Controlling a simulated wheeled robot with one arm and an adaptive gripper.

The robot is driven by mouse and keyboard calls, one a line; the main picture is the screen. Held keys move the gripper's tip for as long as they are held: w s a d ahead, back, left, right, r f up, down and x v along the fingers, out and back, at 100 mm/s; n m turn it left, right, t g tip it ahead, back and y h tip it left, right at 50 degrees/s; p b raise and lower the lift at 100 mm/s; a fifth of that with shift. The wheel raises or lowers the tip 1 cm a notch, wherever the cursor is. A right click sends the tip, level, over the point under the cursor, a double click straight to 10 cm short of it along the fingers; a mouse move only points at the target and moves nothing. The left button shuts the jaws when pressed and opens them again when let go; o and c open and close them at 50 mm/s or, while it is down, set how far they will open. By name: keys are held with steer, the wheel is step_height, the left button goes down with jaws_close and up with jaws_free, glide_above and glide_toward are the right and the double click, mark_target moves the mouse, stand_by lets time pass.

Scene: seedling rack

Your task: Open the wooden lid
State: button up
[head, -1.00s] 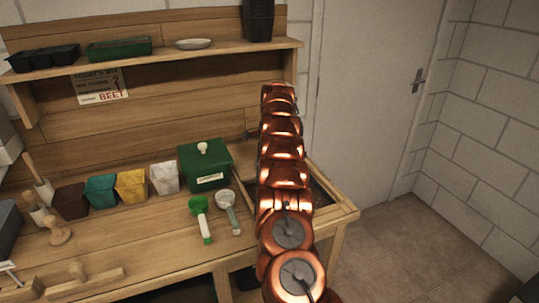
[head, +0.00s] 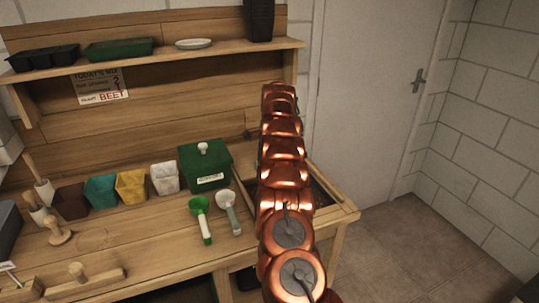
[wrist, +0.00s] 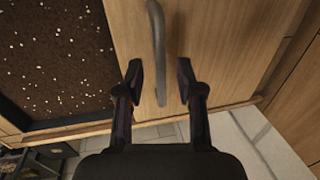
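The wooden lid (wrist: 215,45) fills the middle and right of the wrist view as a light wood panel. A grey bar handle (wrist: 158,50) runs along it, from the top edge down to between my fingers. My gripper (wrist: 159,82) is open, with one dark finger on each side of the handle and gaps showing on both sides. Whether the fingers are level with the bar in height is hard to tell. In the head view my copper arm hides most of the lid and the gripper.
Dark soil with white specks (wrist: 55,60) lies left of the lid in the wrist view. On the bench stand a green box (head: 205,166), coloured pots (head: 131,186) and two scoops (head: 201,218). A door (head: 375,100) is behind, with open floor (head: 400,250) at right.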

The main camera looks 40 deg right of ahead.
step_height(320, 180, up, 7)
steer(key=s, duration=0.1)
steer(key=shift+s+a, duration=0.15)
steer(key=shift+s, duration=0.05)
stand_by(0.6)
